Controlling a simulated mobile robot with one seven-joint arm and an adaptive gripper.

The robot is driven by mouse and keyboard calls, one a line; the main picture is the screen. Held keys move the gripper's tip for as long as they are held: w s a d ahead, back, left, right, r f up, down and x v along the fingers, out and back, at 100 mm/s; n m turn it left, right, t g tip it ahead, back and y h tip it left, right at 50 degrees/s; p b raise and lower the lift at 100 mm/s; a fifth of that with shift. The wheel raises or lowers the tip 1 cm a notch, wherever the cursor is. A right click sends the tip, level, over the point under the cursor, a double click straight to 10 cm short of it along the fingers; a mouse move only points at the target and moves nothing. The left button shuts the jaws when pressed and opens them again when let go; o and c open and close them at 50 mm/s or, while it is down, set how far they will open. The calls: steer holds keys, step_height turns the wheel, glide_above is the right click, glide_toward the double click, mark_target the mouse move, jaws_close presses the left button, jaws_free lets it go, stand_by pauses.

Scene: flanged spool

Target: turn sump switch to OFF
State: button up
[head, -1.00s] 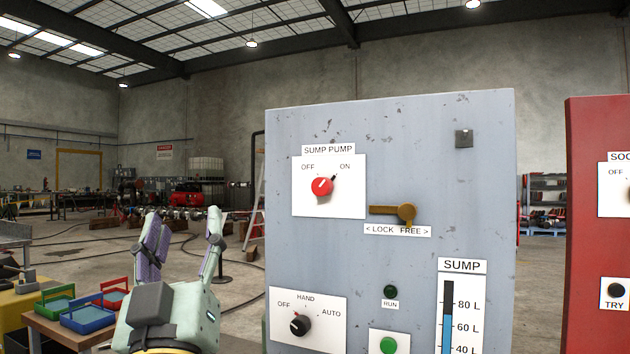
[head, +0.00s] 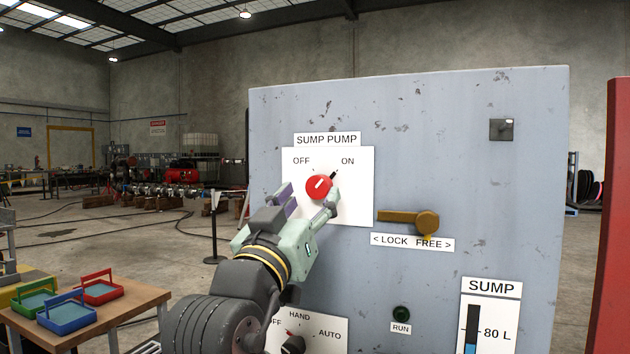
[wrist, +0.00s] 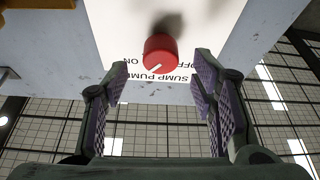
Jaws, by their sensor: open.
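The sump switch is a red round knob (head: 319,187) on a white plate (head: 358,205) labelled SUMP PUMP, with OFF at left and ON at right. Its white mark points up and right, toward ON. My gripper (head: 309,199) is open in front of the knob, with one finger to its lower left and the other to its lower right. In the wrist view the knob (wrist: 160,52) shows between the two purple-padded fingers, just beyond their tips; no contact is visible. A brass lever (head: 400,216) above the LOCK/FREE label points left, to the LOCK side.
The grey panel (head: 470,170) also carries a black HAND/AUTO selector (head: 293,345), partly behind my arm, a RUN lamp (head: 401,314) and a SUMP gauge (head: 473,330). A red cabinet (head: 618,220) stands at right. A table with trays (head: 68,312) is at lower left.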

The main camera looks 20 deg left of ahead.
mark_target(316, 189)
steer(key=shift+p+x, duration=0.45)
steer(key=shift+x, duration=1.45)
steer(key=shift+c, duration=0.4)
steer(key=c, duration=1.1)
steer(key=shift+o, duration=0.2)
